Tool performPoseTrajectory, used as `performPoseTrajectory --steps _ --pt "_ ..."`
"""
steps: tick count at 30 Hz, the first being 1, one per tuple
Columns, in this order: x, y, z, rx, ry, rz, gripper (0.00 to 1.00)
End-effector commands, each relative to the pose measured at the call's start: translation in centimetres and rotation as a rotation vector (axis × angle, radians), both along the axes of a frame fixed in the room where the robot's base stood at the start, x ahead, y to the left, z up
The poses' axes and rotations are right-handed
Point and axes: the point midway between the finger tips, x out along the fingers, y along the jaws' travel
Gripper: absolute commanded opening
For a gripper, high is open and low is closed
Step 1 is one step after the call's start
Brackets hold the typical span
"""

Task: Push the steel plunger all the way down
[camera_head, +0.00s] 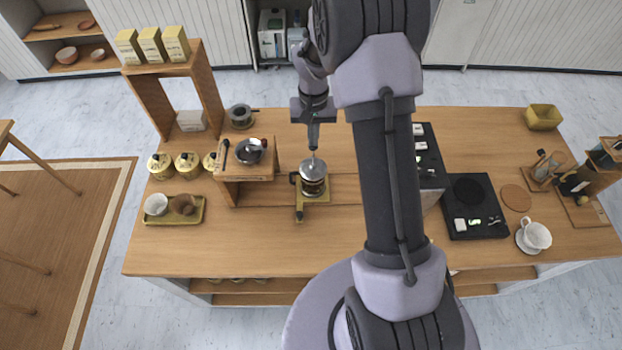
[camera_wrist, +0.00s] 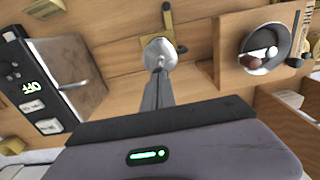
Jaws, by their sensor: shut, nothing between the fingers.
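The French press (camera_head: 312,186) stands on a yellow tray (camera_head: 299,207) near the middle of the counter, its dark handle to the left. Its round steel lid (camera_head: 316,168) faces up, with the steel plunger (camera_head: 313,160) at its centre, mostly hidden by my gripper. My gripper (camera_head: 313,148) is shut and empty, pointing straight down right over the plunger.
A wooden stand (camera_head: 247,172) with a dark bowl is left of the press. Yellow tins (camera_head: 187,163) and a tray (camera_head: 180,217) with a cup are farther left.

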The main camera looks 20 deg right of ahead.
Motion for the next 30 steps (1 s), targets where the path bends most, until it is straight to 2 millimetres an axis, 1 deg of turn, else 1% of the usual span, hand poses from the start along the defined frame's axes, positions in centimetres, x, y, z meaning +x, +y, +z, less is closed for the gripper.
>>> performPoseTrajectory --steps 30 --pt "0.0 0.0 -2.4 0.0 0.0 0.0 0.0"
